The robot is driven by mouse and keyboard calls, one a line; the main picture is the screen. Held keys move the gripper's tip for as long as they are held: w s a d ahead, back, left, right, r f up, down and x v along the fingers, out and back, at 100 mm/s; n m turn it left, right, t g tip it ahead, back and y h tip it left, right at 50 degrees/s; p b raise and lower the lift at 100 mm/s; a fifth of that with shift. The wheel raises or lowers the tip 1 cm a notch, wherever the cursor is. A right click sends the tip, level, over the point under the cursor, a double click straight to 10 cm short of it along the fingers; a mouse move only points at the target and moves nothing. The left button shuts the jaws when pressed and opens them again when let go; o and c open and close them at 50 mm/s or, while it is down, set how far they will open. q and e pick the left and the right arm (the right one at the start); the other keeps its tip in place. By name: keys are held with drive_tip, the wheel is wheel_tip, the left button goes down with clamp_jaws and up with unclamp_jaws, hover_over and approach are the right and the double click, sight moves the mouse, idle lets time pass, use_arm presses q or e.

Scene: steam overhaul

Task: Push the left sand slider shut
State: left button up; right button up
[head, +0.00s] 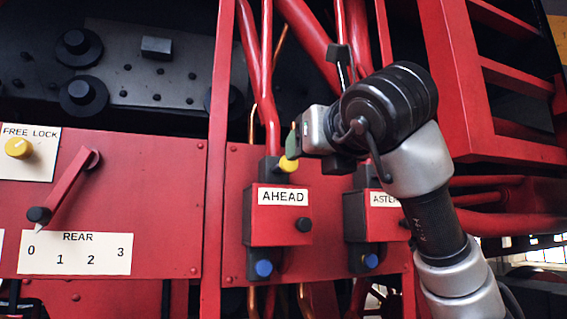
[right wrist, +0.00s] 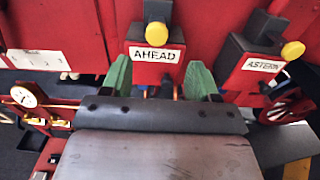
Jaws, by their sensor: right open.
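The left sand slider appears to be the red box labelled AHEAD (head: 283,228), on a dark upright backing with a yellow knob (head: 288,165) at its top and a blue knob (head: 264,268) at its bottom. A small black knob (head: 304,225) sits on its front. My right gripper (head: 293,143) is just above the yellow knob; I cannot tell whether they touch. In the right wrist view the AHEAD box (right wrist: 155,72) lies beyond and between the green fingers of my right gripper (right wrist: 160,82), which are apart and empty. My left gripper is not in view.
A similar box labelled ASTERN (head: 383,222) stands to the right, partly behind my right arm. To the left are a red lever (head: 68,188) over a REAR scale (head: 75,254) and a yellow FREE LOCK knob (head: 18,148). Red pipes (head: 310,40) run above.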

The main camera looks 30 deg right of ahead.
sight(289, 172)
drive_tip(key=p+x, duration=0.4)
drive_tip(key=x, duration=0.5)
drive_tip(key=shift+w+a+r, duration=0.1)
drive_tip(key=shift+w, duration=0.1)
drive_tip(key=shift+w+p, duration=0.3)
drive_tip(key=shift+p, duration=0.05)
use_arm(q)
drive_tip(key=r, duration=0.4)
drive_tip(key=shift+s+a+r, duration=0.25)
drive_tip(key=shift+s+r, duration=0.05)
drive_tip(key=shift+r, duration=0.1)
use_arm(e)
drive_tip(key=shift+a, duration=0.1)
drive_tip(key=shift+c, duration=1.1)
drive_tip(key=shift+w, duration=0.1)
clamp_jaws()
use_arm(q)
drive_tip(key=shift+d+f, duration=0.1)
